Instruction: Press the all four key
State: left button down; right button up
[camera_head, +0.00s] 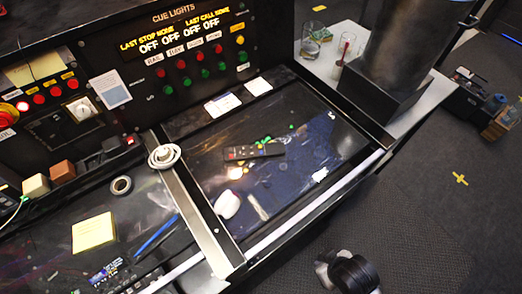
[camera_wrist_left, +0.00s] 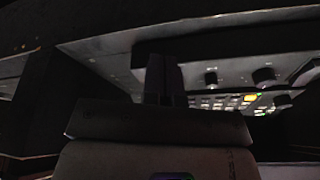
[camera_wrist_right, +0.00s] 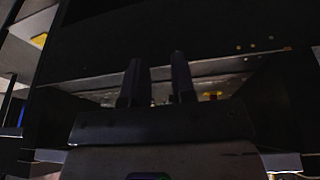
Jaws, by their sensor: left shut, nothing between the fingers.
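The cue lights panel (camera_head: 200,75) stands upright at the back in the head view, with several lit "OFF" readouts. Below them is a row of red buttons (camera_head: 199,57) above a row of green buttons (camera_head: 204,73). My left gripper (camera_wrist_left: 160,78) is shut and empty in the left wrist view. My right gripper (camera_wrist_right: 157,80) has its fingers apart, empty. Neither gripper is clearly seen in the head view.
Below the panel lies a dark glossy desk surface (camera_head: 300,170) with a black remote (camera_head: 253,152) on it. A yellow note pad (camera_head: 93,232) and a tape roll (camera_head: 121,186) lie at left. Glasses (camera_head: 311,42) stand on a pale side surface at right.

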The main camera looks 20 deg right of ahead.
grip_shut()
jog(key=shift+d, duration=0.1)
dwell(0.5)
dwell(0.8)
